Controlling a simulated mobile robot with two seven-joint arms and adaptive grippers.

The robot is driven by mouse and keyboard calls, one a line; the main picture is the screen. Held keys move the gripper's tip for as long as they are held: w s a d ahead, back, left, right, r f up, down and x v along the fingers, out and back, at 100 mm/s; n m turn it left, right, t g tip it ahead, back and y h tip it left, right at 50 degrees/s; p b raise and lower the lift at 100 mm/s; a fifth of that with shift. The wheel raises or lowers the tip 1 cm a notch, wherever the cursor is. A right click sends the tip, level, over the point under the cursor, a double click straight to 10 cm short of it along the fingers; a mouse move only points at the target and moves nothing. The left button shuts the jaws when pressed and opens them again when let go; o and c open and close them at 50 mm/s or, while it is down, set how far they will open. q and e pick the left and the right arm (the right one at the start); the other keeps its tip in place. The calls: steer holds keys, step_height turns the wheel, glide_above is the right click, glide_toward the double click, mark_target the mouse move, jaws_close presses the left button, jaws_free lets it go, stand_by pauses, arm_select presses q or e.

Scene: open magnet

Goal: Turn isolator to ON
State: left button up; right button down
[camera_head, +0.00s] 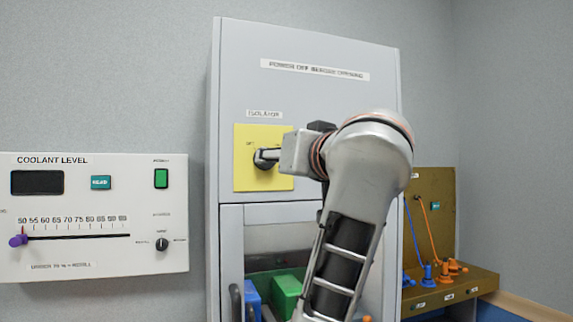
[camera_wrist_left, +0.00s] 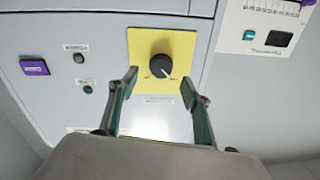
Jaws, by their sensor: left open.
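The isolator is a black rotary knob (camera_wrist_left: 161,66) on a yellow plate (camera_head: 242,178) on the tall grey cabinet. In the left wrist view, its light mark appears to point to the lower right; this view is roughly upside down relative to the head view. In the head view, an OFF label shows at the plate's upper left, while the arm hides the plate's right part. My left gripper (camera_wrist_left: 167,86) is open and empty in front of the plate, its fingers spread to either side below the knob in the wrist view. It also shows in the head view (camera_head: 268,157). My right gripper is not in view.
The coolant level panel (camera_head: 95,262) is on the wall at left. The cabinet's lower glazed door (camera_head: 232,222) shows blue and green blocks inside. A brown board (camera_head: 440,240) with cables and plugs stands at right. A purple label (camera_wrist_left: 34,67) and buttons are on the cabinet.

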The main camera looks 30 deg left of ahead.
arm_select(q)
steer(key=p+x, duration=0.1)
steer(key=x, duration=0.6)
steer(key=shift+a, duration=0.4)
steer(key=shift+w, duration=0.1)
steer(key=c, duration=1.1)
